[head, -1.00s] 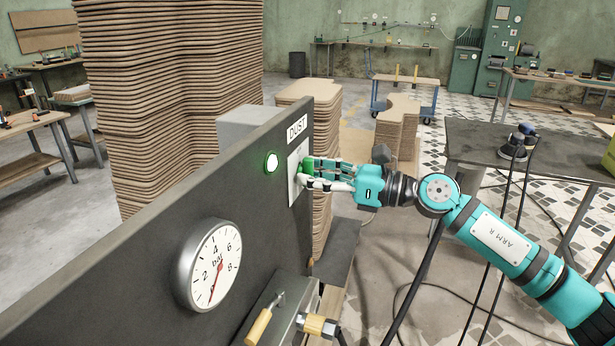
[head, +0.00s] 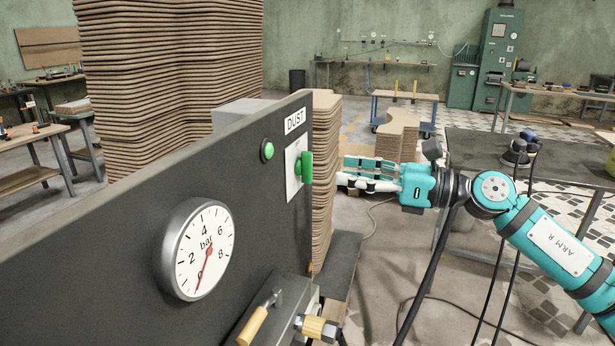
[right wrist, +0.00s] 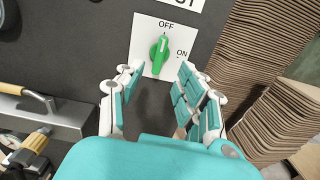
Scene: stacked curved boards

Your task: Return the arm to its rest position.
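My right gripper (head: 345,173) is open and empty, just right of the green knob (head: 306,167) on the dark panel's DUST switch plate (head: 292,172). A gap shows between the fingertips and the knob in the head view. In the right wrist view, the knob (right wrist: 159,54) stands ahead, between and beyond the spread fingers (right wrist: 158,82). Its white mark points up to OFF; ON is to its right. My left gripper is in neither view.
The dark panel (head: 110,235) carries a round pressure gauge (head: 197,249). A yellow-handled valve (head: 260,318) sits below. Stacked curved boards (head: 170,90) rise behind the panel. A dark table (head: 470,145) with a tool stands behind my right arm; cables hang nearby.

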